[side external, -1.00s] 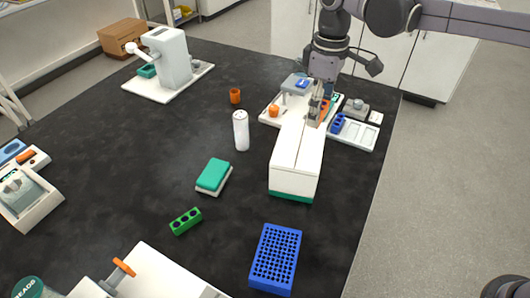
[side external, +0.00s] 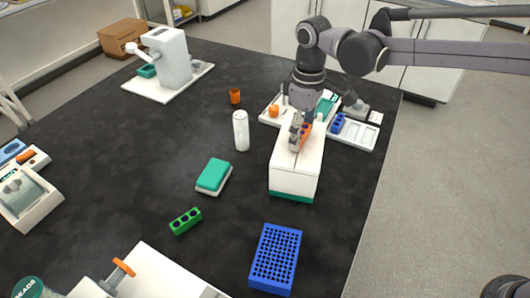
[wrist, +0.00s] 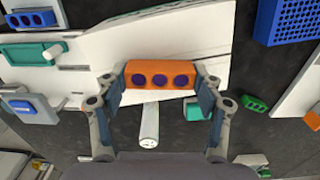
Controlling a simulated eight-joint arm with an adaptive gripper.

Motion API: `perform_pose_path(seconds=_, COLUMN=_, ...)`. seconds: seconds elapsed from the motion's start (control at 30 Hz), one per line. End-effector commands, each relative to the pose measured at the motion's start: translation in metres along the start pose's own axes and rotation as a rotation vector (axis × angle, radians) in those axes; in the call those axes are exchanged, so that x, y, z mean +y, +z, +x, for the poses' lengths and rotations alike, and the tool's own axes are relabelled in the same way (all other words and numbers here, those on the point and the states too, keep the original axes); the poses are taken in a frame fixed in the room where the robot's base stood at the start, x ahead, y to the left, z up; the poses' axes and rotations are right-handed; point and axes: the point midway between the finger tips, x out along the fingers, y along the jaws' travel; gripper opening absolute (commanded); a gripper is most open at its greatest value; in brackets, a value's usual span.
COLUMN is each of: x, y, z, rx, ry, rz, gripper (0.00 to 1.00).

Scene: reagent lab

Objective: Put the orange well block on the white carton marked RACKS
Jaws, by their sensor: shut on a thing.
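The orange well block (wrist: 160,68), with three dark wells along its face, is between the fingers of my gripper (wrist: 160,84) in the wrist view. My gripper (side external: 299,132) is shut on it. In the side view the block (side external: 306,130) is partly hidden by the fingers, over the far part of the white carton's top. The white carton (side external: 296,172) has a green band along its base; no RACKS marking is readable. Its white surface (wrist: 205,45) lies behind the block in the wrist view. I cannot tell whether the block touches the carton.
A white can (side external: 241,132) stands left of the carton. A green-topped box (side external: 213,175), a green well block (side external: 186,221) and a blue rack (side external: 275,258) are nearer the camera. A white tray (side external: 358,138) with a blue block (side external: 338,123) lies at right. The black bench's left middle is clear.

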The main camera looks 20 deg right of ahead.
Motion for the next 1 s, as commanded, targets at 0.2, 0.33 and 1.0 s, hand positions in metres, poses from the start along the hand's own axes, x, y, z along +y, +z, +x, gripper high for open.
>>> perform_pose_path(seconds=0.2, x=0.000, y=0.000, z=0.002, rx=0.000, ry=0.000, rz=0.000, gripper=0.90)
perform_pose_path(seconds=0.33, x=0.000, y=0.000, z=0.002, rx=0.000, ry=0.000, rz=0.000, gripper=0.90)
perform_pose_path(seconds=1.0, x=0.000, y=0.000, z=-0.066, rx=0.000, ry=0.000, rz=0.000, gripper=0.90)
